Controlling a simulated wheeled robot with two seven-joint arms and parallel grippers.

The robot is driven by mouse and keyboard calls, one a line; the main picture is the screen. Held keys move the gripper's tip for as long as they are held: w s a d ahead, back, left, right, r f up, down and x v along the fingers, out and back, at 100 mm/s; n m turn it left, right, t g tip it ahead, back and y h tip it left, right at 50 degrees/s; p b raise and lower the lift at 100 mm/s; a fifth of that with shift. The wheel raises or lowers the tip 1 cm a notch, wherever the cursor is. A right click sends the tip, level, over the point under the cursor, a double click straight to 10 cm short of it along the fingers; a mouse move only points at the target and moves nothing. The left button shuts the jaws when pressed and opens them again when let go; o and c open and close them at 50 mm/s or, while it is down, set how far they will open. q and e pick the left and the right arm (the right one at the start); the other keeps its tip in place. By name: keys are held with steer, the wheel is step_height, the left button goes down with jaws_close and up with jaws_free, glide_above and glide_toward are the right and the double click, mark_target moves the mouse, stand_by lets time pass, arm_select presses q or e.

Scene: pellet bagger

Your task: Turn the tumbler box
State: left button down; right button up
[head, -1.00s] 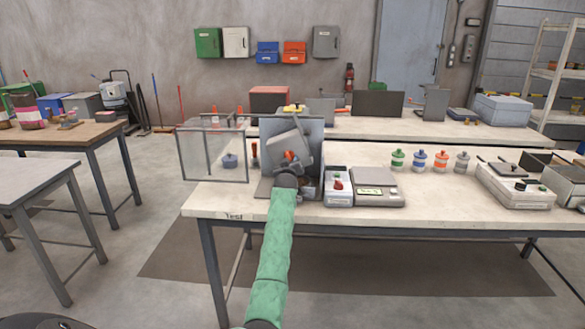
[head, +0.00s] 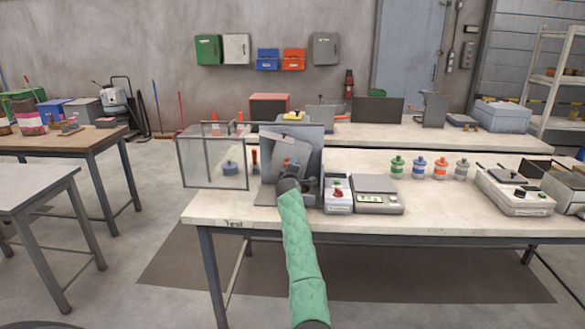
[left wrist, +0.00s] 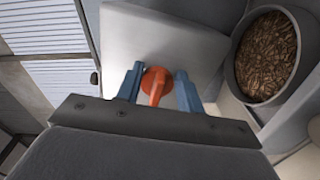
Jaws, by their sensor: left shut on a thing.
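The grey tumbler box (head: 301,146) is tilted in front of its upright grey back plate (head: 268,136) on the bench. My left gripper (head: 293,167) is at the front of it, partly hidden by my green-sleeved arm. In the left wrist view the blue fingers of my left gripper (left wrist: 156,90) are closed on either side of an orange knob (left wrist: 154,84) in front of the pale box face (left wrist: 150,42). My right gripper is in neither view.
A clear guard panel (head: 212,163) stands left of the tumbler. A small control box (head: 338,193) and a scale (head: 376,194) sit close on its right. A round bin of brown pellets (left wrist: 268,58) shows in the left wrist view. Several coloured jars (head: 419,167) stand farther right.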

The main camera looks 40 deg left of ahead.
arm_select(q)
steer(key=shift+a+r+n+p, duration=0.1)
steer(key=shift+r+n+p, duration=0.1)
steer(key=shift+n, duration=0.4)
steer(key=shift+r+n+p, duration=0.1)
steer(key=shift+n+p, duration=0.05)
steer(key=shift+n, duration=0.45)
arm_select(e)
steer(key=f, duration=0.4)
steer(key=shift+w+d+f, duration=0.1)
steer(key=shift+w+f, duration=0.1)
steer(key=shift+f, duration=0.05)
arm_select(q)
steer(key=shift+f, duration=0.1)
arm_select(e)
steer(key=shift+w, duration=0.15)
arm_select(q)
steer(key=c, duration=0.9)
jaws_free()
steer(key=shift+s+a, duration=0.1)
steer(key=shift+a, duration=0.05)
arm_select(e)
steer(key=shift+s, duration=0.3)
